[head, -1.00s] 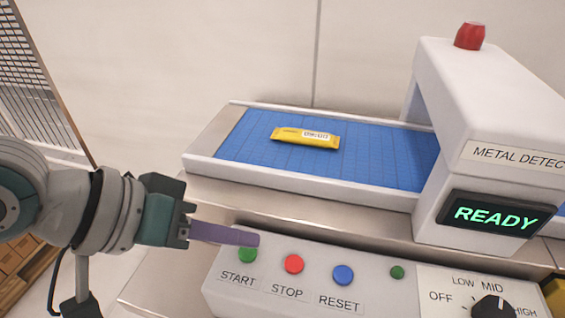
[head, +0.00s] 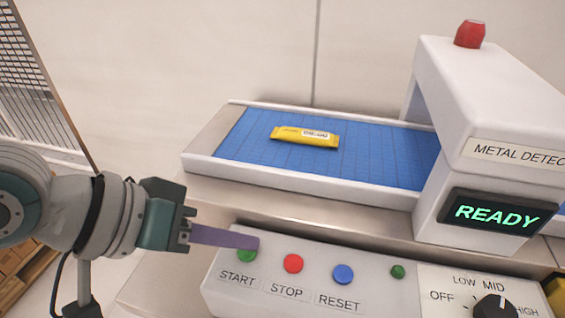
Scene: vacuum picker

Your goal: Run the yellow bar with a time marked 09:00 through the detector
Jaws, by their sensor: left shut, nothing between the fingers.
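The yellow bar (head: 305,136) lies flat on the blue conveyor belt (head: 375,160), left of the detector arch. It bears a white label whose print is too small to read surely. The metal detector (head: 485,110) stands at the right, and its display (head: 495,215) reads READY. My left gripper (head: 256,241) is shut and empty, its purple fingers pointing right. The fingertips are over the green START button (head: 247,255) and hide its upper part; I cannot tell whether they touch it. My right gripper is not in view.
The control panel also has a red STOP button (head: 293,264), a blue RESET button (head: 343,274), a small green light or button (head: 397,271) and a black dial (head: 493,308). A red lamp (head: 470,34) tops the detector. Wire mesh (head: 35,75) stands at the far left.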

